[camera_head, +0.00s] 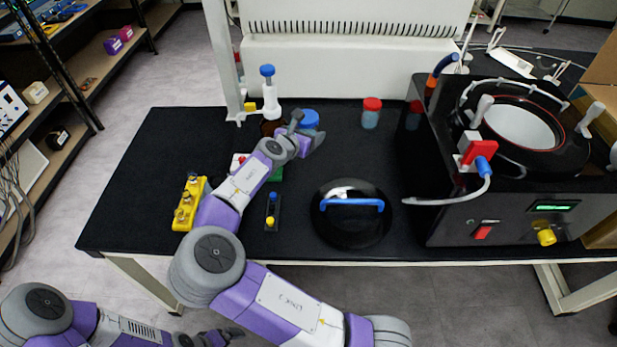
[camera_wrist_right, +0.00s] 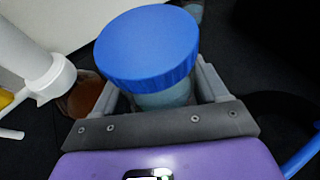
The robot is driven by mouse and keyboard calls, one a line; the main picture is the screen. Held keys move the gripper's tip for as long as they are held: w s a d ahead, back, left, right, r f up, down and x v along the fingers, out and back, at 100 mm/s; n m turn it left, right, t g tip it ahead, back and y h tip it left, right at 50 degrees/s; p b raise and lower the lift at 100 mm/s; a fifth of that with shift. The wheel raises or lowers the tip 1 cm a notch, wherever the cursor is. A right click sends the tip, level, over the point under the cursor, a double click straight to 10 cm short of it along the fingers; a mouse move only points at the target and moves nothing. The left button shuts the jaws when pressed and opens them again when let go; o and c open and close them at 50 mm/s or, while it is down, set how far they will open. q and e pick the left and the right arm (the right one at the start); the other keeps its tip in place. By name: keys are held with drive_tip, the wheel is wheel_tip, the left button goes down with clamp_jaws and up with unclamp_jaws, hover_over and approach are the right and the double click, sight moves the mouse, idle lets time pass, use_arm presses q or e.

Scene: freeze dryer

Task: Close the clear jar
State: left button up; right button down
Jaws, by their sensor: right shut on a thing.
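A clear jar with a pale blue body (camera_wrist_right: 165,97) and a wide blue lid (camera_wrist_right: 147,45) stands between the fingers of my right gripper (camera_wrist_right: 158,92). The lid sits over the jar's mouth; I cannot tell whether it is screwed tight. In the head view the blue lid (camera_head: 309,118) shows at the back of the black table, beside my right gripper (camera_head: 305,136), which is shut on the jar and hides most of its body. My left gripper (camera_head: 215,338) is at the bottom edge, low in front of the table, and its fingers are unclear.
A red-capped jar (camera_head: 371,112) stands to the right. A brown bottle with a white dispenser (camera_head: 269,95) stands close on the left. A yellow block (camera_head: 188,208) is at left.

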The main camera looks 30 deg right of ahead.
drive_tip(key=shift+s+d+f+m+g+h, duration=0.15)
drive_tip(key=shift+d+f+m+g+h, duration=0.25)
drive_tip(key=shift+f+m+g, duration=0.35)
drive_tip(key=shift+r, duration=0.1)
drive_tip(key=shift+f+b, duration=1.4)
drive_tip(key=shift+f, duration=1.75)
wheel_tip(320, 180, down, 3)
drive_tip(key=shift+b, duration=0.65)
drive_tip(key=shift+f, duration=0.35)
